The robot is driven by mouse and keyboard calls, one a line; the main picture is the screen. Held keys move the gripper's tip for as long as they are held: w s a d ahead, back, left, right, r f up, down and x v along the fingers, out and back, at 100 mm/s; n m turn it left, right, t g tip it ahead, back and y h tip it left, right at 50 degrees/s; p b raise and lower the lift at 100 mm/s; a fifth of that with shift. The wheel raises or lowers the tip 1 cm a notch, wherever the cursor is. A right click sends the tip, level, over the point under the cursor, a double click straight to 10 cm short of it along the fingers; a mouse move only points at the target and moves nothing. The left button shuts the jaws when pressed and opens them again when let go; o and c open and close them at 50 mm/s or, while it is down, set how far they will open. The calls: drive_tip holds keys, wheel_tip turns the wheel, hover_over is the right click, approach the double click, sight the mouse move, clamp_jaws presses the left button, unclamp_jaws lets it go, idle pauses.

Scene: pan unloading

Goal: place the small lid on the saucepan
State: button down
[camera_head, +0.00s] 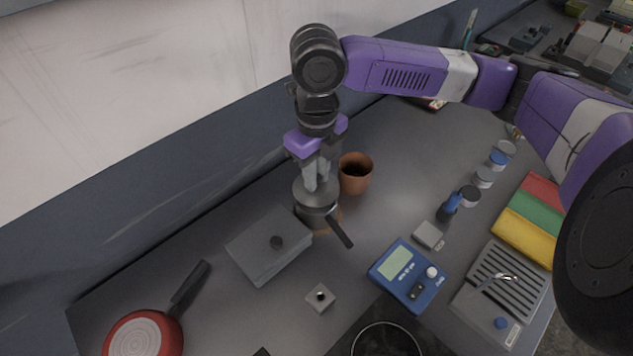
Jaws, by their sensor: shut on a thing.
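The small grey saucepan (318,211) stands beside the wall, its dark handle (340,232) pointing toward the lower right. Brown shows at both sides of its base. My gripper (318,184) points down right above the saucepan, its fingers shut. A round grey disc (306,192), which looks like the small lid, is at the fingertips, over the saucepan's mouth. The fingers hide the lid's knob. I cannot tell whether the lid rests on the rim or hangs just above it.
A brown pot (356,178) stands close behind, to the right. A grey lidded box (265,258) is at left, a small knobbed square (320,298) in front. A blue scale (407,275) and a red pan (145,333) lie farther off.

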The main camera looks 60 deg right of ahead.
drive_tip(key=shift+f, duration=1.55)
drive_tip(key=shift+f, duration=0.2)
drive_tip(key=c, duration=1.3)
unclamp_jaws()
drive_tip(key=shift+r, duration=0.1)
wheel_tip(320, 180, up, 12)
drive_tip(key=shift+r, duration=0.15)
